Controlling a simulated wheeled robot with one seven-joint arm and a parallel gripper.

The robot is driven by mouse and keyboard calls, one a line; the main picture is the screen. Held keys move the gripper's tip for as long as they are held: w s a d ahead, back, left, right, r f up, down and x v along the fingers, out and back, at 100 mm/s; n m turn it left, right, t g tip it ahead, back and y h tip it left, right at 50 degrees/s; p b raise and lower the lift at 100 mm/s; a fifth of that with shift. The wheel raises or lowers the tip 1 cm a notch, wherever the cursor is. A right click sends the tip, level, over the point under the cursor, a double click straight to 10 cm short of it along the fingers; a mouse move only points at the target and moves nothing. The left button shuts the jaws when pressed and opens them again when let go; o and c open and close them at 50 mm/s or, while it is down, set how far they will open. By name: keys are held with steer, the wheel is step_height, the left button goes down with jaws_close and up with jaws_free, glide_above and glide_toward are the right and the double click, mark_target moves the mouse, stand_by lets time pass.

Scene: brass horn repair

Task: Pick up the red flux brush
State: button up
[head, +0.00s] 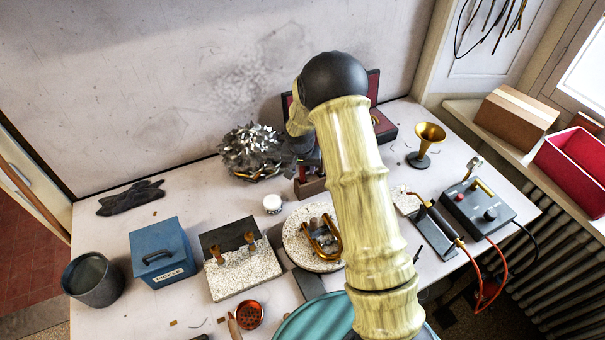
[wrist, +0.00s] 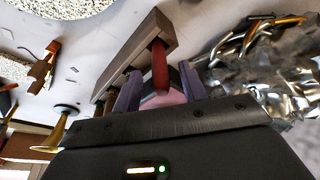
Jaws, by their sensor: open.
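The red flux brush (wrist: 160,66) stands in a wooden block (wrist: 136,57) in the wrist view. In the head view the brush (head: 302,174) is a small red upright in the block (head: 313,188), under my gripper, partly hidden by my arm. My gripper (wrist: 159,76) is open. Its two purplish fingers lie to either side of the red brush in the wrist view, with a pinkish part showing between them. I cannot tell whether either finger touches it. Other brownish handles stand in the same block, left of the red one.
A heap of crumpled metal scraps (head: 252,150) lies just left of the block, and a dark red open case (head: 382,122) lies behind to the right. A white jar (head: 272,203) and a round speckled plate (head: 296,238) stand in front. A brass bell (head: 429,135) stands further right.

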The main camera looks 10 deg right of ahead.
mark_target(303, 180)
steer(key=shift+p+x, duration=0.3)
steer(key=shift+x, duration=1)
steer(key=shift+w, duration=0.1)
jaws_close()
